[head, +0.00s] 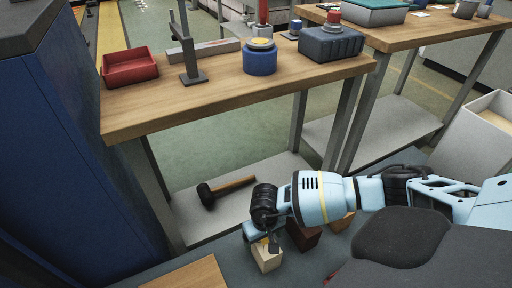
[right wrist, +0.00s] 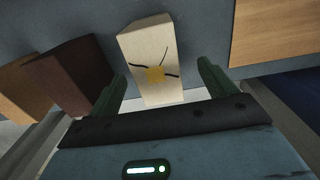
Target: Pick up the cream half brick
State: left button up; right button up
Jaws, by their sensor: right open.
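The cream half brick (right wrist: 150,50) stands on the grey surface, with dark crack-like lines and a yellow-orange patch on its face. In the head view the cream half brick (head: 267,258) sits at the bottom centre, partly covered by my gripper. My right gripper (right wrist: 162,88) is open, with one green finger on each side of the brick's near end. I cannot tell whether the fingers touch it. In the head view my right gripper (head: 262,240) is over the brick. My left gripper is not in view.
A dark brown brick (right wrist: 68,75) and a tan brick (right wrist: 20,90) stand left of the cream one. A wooden board (head: 188,276) lies nearby. A black mallet (head: 225,190) lies on the shelf under the wooden workbench (head: 220,100). A blue cabinet (head: 70,150) stands at left.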

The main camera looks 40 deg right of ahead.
jog(key=shift+w, duration=0.2)
jog(key=shift+s+f, duration=0.1)
jog(key=shift+f, duration=0.2)
jog(key=shift+f+b, duration=0.45)
jog(key=shift+f, duration=0.45)
jog(key=shift+d+f+b, duration=0.2)
jog(key=shift+f+b, duration=0.35)
jog(key=shift+f, duration=0.85)
jog(key=shift+d+f+b, duration=0.15)
jog(key=shift+f+b, duration=0.35)
jog(key=shift+f, duration=0.85)
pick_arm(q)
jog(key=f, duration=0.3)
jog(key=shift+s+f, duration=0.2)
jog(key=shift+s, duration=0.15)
pick_arm(e)
jog(key=shift+c, duration=0.2)
jog(key=shift+r, duration=0.1)
jog(key=c, duration=0.7)
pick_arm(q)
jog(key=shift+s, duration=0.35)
pick_arm(e)
jog(key=c, duration=0.8)
